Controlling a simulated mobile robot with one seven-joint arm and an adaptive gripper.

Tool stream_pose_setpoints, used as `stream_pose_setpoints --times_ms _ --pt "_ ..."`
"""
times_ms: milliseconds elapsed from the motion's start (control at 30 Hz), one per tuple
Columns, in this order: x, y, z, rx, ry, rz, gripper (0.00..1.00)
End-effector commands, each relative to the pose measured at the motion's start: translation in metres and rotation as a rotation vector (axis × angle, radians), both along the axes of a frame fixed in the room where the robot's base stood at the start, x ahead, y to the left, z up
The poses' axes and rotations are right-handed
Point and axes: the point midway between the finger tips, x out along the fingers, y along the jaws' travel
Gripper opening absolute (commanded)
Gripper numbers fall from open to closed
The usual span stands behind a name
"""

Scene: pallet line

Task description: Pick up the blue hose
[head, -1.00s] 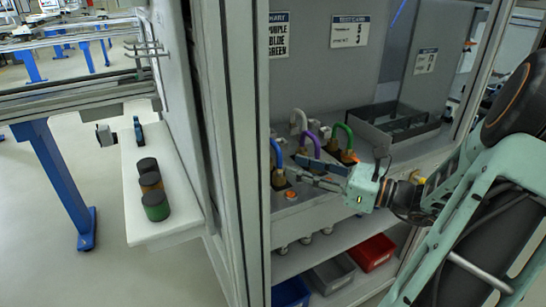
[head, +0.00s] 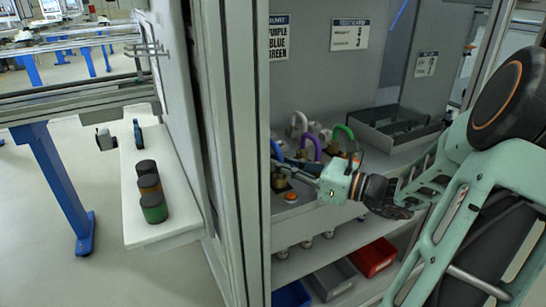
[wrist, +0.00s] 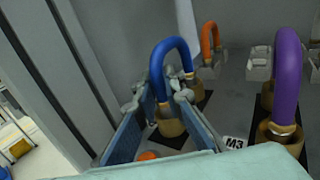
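The blue hose (wrist: 170,46) is an upright arch with brass-coloured ends, standing on the cabinet shelf. In the head view the blue hose (head: 277,149) is at the left of the shelf, partly behind the cabinet post and my gripper. My gripper (wrist: 160,92) is open, its two fingers reaching forward on either side of the hose's near leg, low down near the brass fitting. I cannot tell whether either finger touches it. In the head view my gripper (head: 288,167) reaches in from the right.
A purple hose (wrist: 286,70) stands close at the right, with an orange hose (wrist: 211,38) behind. A green hose (head: 345,132) and a dark tray (head: 400,133) are further right. An orange button (head: 291,197) lies below the gripper. The cabinet post (head: 240,150) is close on the left.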

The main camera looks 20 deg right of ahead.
Motion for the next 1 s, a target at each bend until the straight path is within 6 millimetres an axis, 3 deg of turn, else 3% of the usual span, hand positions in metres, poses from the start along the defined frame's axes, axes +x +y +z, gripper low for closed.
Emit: stream_pose_setpoints --times_ms 567,767,1000 --pt "0.000 0.000 0.008 -0.002 0.000 0.000 0.00" --pt "0.000 0.000 0.038 -0.004 -0.002 0.001 0.00" --pt "-0.042 -0.002 0.087 -0.006 0.000 -0.004 0.00"
